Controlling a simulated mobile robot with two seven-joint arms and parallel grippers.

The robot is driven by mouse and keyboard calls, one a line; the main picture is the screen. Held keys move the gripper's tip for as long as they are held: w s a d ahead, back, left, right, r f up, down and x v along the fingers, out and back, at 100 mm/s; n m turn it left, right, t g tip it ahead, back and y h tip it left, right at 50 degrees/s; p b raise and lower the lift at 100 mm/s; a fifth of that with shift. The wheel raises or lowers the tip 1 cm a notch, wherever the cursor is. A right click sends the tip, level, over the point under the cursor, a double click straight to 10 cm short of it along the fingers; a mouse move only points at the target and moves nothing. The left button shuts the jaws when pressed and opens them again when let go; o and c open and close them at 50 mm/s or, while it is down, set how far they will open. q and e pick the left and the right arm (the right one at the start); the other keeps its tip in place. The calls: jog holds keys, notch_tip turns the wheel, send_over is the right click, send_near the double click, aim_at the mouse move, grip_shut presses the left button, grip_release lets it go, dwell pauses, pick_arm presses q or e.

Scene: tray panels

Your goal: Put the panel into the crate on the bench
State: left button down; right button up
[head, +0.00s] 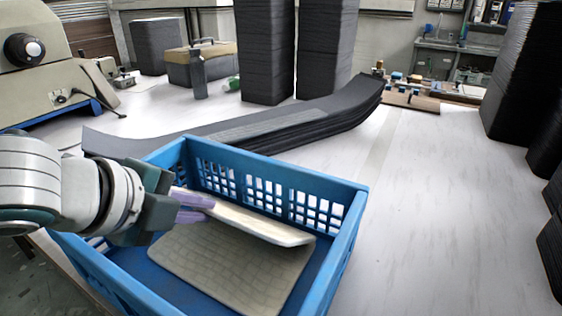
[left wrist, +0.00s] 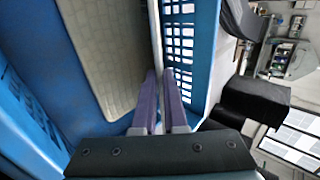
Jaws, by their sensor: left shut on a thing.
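A blue crate (head: 345,240) with slotted walls stands on the bench (head: 420,200). My left gripper (head: 205,203) reaches in over the crate's left side and is shut on a pale panel (head: 262,226). The panel is tilted and lies inside the crate's outline, near the far wall. Another panel (head: 225,262), grey-beige with a grid texture, lies flat on the crate floor. In the left wrist view the fingers (left wrist: 159,100) pinch the held panel (left wrist: 156,45) on edge beside the slotted crate wall (left wrist: 180,50). My right gripper does not show.
A curved stack of dark sheets (head: 300,130) lies just behind the crate. Tall dark stacks (head: 265,50) stand at the back, and more (head: 515,75) at the right. A beige machine (head: 40,60) is at the left. The bench right of the crate is clear.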

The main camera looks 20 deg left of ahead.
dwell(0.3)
pick_arm(q)
jog(key=c, duration=0.9)
grip_release()
jog(key=p+v, duration=0.2)
jog(key=v, duration=0.7)
jog(key=shift+s+r, duration=0.3)
jog(key=shift+a, duration=0.1)
